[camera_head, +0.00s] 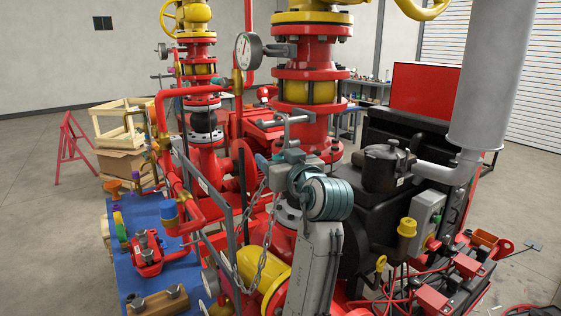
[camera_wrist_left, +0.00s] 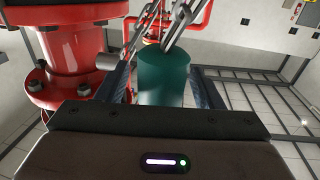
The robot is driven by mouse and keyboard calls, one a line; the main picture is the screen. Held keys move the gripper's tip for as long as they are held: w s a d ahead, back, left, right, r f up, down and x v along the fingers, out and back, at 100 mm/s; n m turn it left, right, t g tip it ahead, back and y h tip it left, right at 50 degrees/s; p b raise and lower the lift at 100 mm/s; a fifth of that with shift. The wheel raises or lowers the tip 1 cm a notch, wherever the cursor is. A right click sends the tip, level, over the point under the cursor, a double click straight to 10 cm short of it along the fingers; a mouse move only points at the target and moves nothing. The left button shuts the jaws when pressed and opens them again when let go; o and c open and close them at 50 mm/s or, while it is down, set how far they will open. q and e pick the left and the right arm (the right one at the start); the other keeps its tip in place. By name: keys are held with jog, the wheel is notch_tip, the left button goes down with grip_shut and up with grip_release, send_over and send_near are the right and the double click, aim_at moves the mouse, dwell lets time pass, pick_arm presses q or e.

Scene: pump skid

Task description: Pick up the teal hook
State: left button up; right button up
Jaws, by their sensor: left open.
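The teal hook (camera_wrist_left: 165,80) shows in the left wrist view as a teal cylindrical body between my two fingers, with chain links in front of its upper part. My left gripper (camera_head: 279,158) is open, its fingers on either side of the teal body. I cannot tell whether either finger touches it. In the head view the gripper is at the red pump column, and the hook is hard to make out from my wrist there. A grey chain (camera_head: 262,262) hangs in a loop below the gripper. My right gripper is not in view.
The red flanged column (camera_head: 306,121) stands right behind the gripper; its flanges (camera_wrist_left: 76,62) fill the wrist view's left side. A pressure gauge (camera_head: 243,50) is above left. A blue bench (camera_head: 180,280) with parts is at lower left. A black machine with a grey stack (camera_head: 490,70) is at right.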

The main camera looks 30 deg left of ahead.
pick_arm(q)
jog(key=shift+w+a, duration=0.1)
jog(key=shift+a, duration=0.15)
jog(key=shift+d, duration=0.15)
jog(key=c, duration=1.1)
jog(key=shift+r, duration=0.15)
